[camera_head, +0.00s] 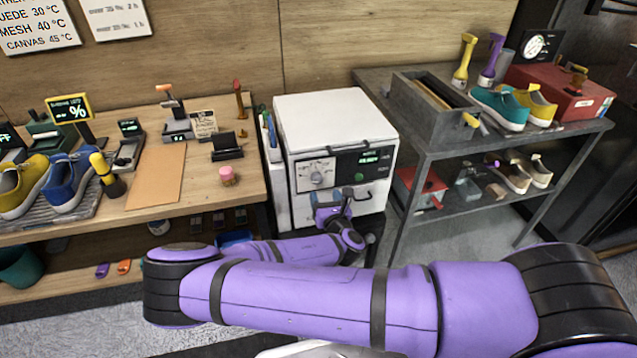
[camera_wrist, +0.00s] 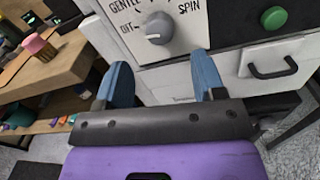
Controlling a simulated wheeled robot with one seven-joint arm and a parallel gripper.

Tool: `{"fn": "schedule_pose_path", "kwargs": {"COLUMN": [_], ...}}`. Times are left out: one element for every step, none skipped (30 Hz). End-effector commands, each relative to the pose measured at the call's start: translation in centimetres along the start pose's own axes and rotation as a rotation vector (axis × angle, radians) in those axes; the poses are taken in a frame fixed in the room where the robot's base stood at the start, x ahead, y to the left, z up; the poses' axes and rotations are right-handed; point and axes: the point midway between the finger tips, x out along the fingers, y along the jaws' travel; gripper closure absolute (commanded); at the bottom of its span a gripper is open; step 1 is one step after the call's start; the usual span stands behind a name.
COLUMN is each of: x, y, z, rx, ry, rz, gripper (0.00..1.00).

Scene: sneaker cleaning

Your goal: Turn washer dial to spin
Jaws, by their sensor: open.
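The white washer (camera_head: 334,122) stands between the wooden bench and the grey metal table. Its front panel carries a grey round dial (camera_head: 317,177), a small green display and a green button. In the wrist view the dial (camera_wrist: 159,28) sits between printed labels GENTLE, OFF and SPIN (camera_wrist: 189,8); SPIN is to its upper right. The dial's exact pointer direction is hard to tell. My gripper (camera_wrist: 160,75) is open and empty, its two blue fingers below the dial and apart from it. In the head view my gripper (camera_head: 330,205) is in front of the washer, below the panel.
The wooden bench (camera_head: 155,185) at left holds shoes, a brush and small devices. The metal table (camera_head: 440,145) at right bears a grey bin, teal and yellow shoes and a red box. The green button (camera_wrist: 274,17) and a black drawer handle (camera_wrist: 272,68) lie right of the dial.

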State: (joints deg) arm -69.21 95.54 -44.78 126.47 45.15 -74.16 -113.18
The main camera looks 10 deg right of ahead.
Motion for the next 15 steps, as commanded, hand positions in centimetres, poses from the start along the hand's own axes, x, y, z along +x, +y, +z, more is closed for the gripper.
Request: {"fn": "schedule_pose_path", "kwargs": {"x": [1.0, 1.6, 2.3, 2.8, 3.3, 4.0, 4.4, 4.8, 5.3, 5.6, 5.9, 6.3, 6.5, 6.7, 6.8], "y": [0.0, -0.1, 0.0, 0.0, 0.0, 0.0, 0.0, 0.0, 0.0, -0.1, 0.0, 0.0, 0.0, 0.0, 0.0], "z": [0.0, 0.0, 0.0, 0.0, 0.0, 0.0, 0.0, 0.0, 0.0, 0.0, 0.0, 0.0, 0.0, 0.0, 0.0], "rx": [0.003, 0.002, 0.003, 0.003, 0.003, 0.004, 0.003, 0.003, 0.003, 0.003, 0.003, 0.003, 0.003, 0.002, 0.002], "ry": [-0.001, -0.001, -0.001, -0.001, -0.001, -0.001, -0.001, -0.001, 0.000, 0.001, 0.000, 0.000, 0.000, 0.000, 0.000], "rz": [-0.001, -0.002, -0.001, -0.002, -0.001, -0.001, -0.001, -0.001, -0.001, -0.002, -0.002, -0.001, -0.001, -0.001, -0.001], "gripper": [0.37, 0.37, 0.37, 0.37, 0.37, 0.37, 0.37, 0.37, 0.37, 0.37, 0.37, 0.37, 0.37, 0.37, 0.37]}}
